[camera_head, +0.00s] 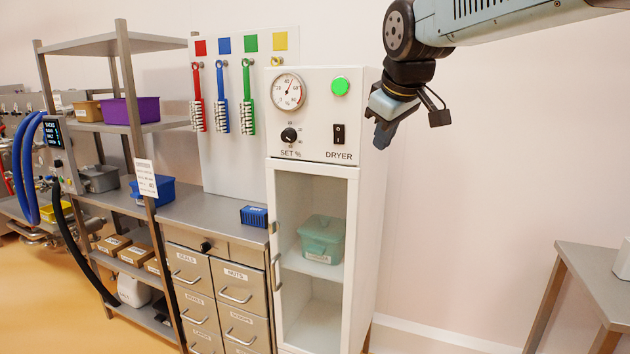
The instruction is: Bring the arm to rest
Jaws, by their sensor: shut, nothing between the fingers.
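My arm enters from the top right of the head view and bends downward at its wrist. My gripper (383,136) points down and hangs in the air beside the upper right edge of the dryer cabinet (369,240). Its fingers are together with nothing visible between them. It appears close to the cabinet's panel in the picture, but I cannot tell the distance between them. A small dark part sticks out to the right of the wrist.
The dryer holds a teal container (322,236) on its shelf. Brushes hang on a white board (221,167) to the left, above a steel drawer unit (240,290). Shelving (95,45) stands farther left. A table (590,270) is at lower right. The wall between looks clear.

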